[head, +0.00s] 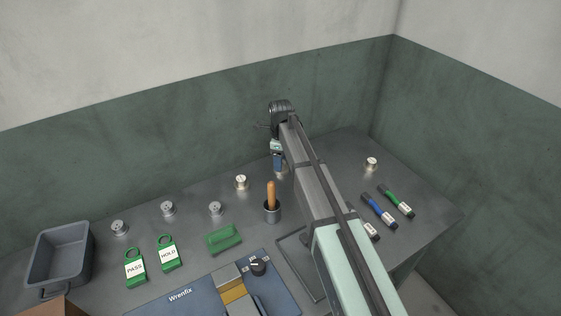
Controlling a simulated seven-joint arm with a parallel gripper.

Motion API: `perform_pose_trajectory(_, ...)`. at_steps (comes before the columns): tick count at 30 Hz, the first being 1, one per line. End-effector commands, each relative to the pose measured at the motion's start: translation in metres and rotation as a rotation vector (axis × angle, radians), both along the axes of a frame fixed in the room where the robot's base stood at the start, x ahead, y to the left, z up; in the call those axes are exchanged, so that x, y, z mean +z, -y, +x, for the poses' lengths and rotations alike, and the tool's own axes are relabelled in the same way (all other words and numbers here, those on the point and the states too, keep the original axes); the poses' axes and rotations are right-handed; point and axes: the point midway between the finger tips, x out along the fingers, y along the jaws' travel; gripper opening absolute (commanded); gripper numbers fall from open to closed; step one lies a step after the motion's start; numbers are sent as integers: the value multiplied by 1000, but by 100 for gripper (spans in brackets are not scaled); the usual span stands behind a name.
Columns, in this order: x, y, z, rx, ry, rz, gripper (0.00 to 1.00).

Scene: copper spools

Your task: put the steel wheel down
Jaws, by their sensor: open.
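My gripper (278,164) is at the far side of the bench, pointing down, with its jaws open. A small shiny round piece (283,172) shows right at its fingertips, partly hidden by the gripper and my arm. I cannot tell whether it is the steel wheel or whether the fingers touch it. Three grey metal wheels stand on the bench to the left: a left one (119,228), a middle one (167,208) and a right one (215,208). Two brighter, warmer-toned spools stand apart, one left of the gripper (241,182) and one at the right (371,164).
A dark cup with a wooden handle (272,211) stands near my gripper. Green PASS (134,268) and HOLD (168,253) tags, a green block (223,239), a grey bin (60,256), a blue mat (185,305) and markers (379,211) occupy the bench. My arm crosses the right half.

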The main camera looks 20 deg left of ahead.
Motion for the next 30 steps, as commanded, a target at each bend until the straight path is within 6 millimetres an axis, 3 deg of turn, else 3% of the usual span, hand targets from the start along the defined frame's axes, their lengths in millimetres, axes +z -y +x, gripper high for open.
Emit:
perform_pose_trajectory(15, 87, 0, 1, 0, 2, 1, 62)
perform_pose_trajectory(22, 105, 0, 0, 0, 1, 0, 62)
perform_pose_trajectory(30, 108, 0, 0, 0, 0, 0, 62)
